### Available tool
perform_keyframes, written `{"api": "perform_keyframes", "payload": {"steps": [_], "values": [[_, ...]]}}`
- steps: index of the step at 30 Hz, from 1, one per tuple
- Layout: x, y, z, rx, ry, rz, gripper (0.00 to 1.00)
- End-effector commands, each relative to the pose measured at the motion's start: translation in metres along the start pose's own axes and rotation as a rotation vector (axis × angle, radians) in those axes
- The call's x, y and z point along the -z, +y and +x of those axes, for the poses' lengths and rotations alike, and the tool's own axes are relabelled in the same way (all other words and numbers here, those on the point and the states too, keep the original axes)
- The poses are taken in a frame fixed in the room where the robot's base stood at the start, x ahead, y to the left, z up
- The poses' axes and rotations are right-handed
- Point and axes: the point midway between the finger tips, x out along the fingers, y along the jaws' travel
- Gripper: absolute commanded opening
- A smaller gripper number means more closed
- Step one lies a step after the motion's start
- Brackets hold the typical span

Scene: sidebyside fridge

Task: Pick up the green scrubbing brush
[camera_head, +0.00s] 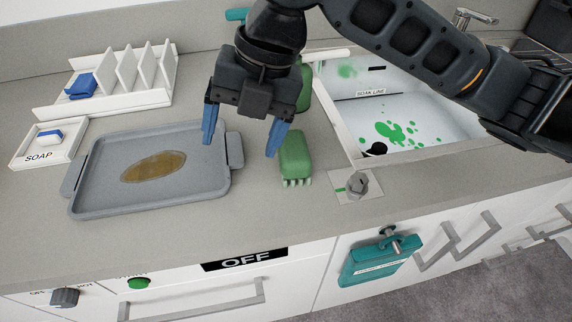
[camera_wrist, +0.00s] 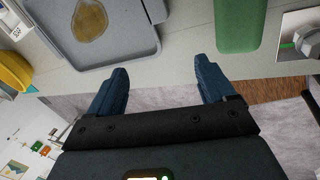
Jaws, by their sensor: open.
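The green scrubbing brush (camera_head: 296,155) lies on the grey counter between the tray and the sink, with pale bristles showing at its near end. In the wrist view a green block that looks like the brush (camera_wrist: 240,24) is at the upper right, beyond the right finger. My gripper (camera_head: 240,140) is open and empty, with its blue fingers pointing down. In the head view its right finger is just left of the brush, with a small gap. The wrist view also shows both fingers (camera_wrist: 162,72) apart with nothing between them.
A grey tray (camera_head: 100,190) with a brown stain lies left of the brush. A sink (camera_head: 440,115) with green spots and a small grey knob (camera_head: 358,184) are to the right. Another green object (camera_head: 305,85) is partly hidden behind my gripper. A soap dish (camera_head: 60,152) and white rack (camera_head: 150,98) stand left.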

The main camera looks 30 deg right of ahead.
Motion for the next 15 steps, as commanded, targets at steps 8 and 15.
{"api": "perform_keyframes", "payload": {"steps": [8, 15], "values": [[-0.028, -0.072, -0.018, 0.299, -0.030, -0.096, 0.83], [-0.031, -0.084, -0.005, 0.327, -0.027, -0.103, 0.83]]}}
